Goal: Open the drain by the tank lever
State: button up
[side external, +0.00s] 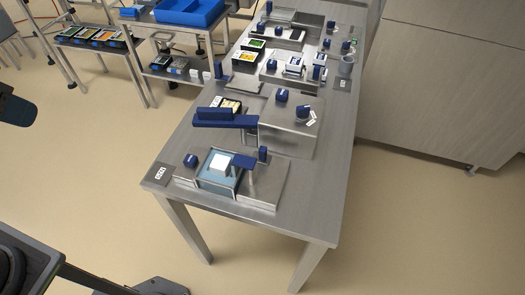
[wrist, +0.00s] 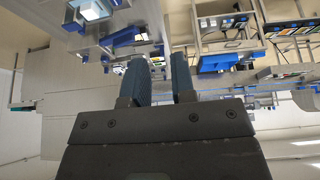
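The tank (side external: 205,184), a clear-walled box with light blue liquid, stands at the near end of the steel table. A white block (side external: 220,162) shows in it. A flat dark blue lever-like part (side external: 243,161) sits at its right side. Blue knobs stand left (side external: 190,160) and right (side external: 263,153) of the tank; I cannot tell for certain which blue part is the drain lever. In the wrist view my gripper (wrist: 161,78) is open and empty, its two blue-grey fingers apart and touching nothing. The tank area appears upside down at the top left, clear of the fingers.
Behind the tank, the steel table (side external: 185,135) carries a sealer with a long blue bar (side external: 225,120) and a steel housing (side external: 290,128). More stations stand farther back. A rack with blue bins (side external: 190,12) is at the back left. The floor left of the table is free.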

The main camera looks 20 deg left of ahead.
jog(key=shift+o, duration=0.4)
jog(key=w+d+r+g, duration=0.1)
jog(key=w+d, duration=0.3)
jog(key=w, duration=0.4)
jog(key=shift+w+d+r, duration=0.25)
jog(key=shift+d+r, duration=0.15)
jog(key=shift+r, duration=0.5)
jog(key=g, duration=0.4)
send_over(263, 149)
notch_tip(263, 149, down, 17)
notch_tip(263, 149, down, 13)
jog(key=shift+f, duration=0.1)
jog(key=shift+c, duration=0.2)
grip_shut()
